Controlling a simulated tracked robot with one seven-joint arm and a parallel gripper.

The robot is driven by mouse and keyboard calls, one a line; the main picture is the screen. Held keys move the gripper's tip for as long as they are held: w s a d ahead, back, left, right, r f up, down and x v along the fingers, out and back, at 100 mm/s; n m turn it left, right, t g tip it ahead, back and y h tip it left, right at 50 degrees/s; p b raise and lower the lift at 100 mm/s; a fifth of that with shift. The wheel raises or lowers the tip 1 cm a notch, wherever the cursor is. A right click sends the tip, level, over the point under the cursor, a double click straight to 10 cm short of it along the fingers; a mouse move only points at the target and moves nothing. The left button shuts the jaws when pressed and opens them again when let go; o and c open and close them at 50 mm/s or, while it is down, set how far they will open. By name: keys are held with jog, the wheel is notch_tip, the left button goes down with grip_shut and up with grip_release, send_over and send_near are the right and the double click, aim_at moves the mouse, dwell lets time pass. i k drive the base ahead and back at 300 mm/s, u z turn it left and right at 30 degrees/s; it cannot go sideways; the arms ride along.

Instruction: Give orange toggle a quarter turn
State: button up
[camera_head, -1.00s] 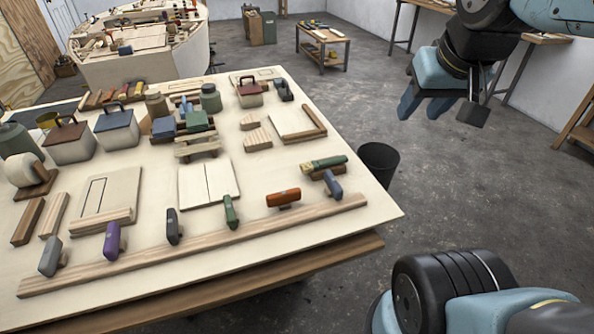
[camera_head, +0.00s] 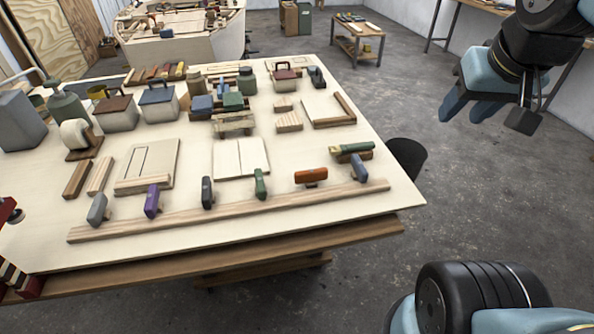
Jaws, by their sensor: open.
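The orange toggle (camera_head: 311,176) sits on a long wooden rail (camera_head: 235,212) near the front edge of the table. Its handle lies roughly along the rail, while the other toggles on the rail stand up: grey (camera_head: 97,209), purple (camera_head: 152,201), black (camera_head: 207,192), green (camera_head: 261,184) and a blue-grey one (camera_head: 359,167) at the right end. My gripper (camera_head: 490,112) is open and empty at the upper right, well to the right of the table and apart from the toggle.
A green-handled tool (camera_head: 350,149) lies just behind the toggles at right. Cases, jars and blocks crowd the back of the table (camera_head: 385,205). A black bin (camera_head: 407,156) stands on the floor beside the table. Open floor lies below my gripper.

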aim_at(316, 174)
jog(key=u, duration=0.15)
jog(key=k, duration=0.7)
jog(key=u, duration=1)
jog(key=i, duration=0.55)
jog(key=z, duration=0.1)
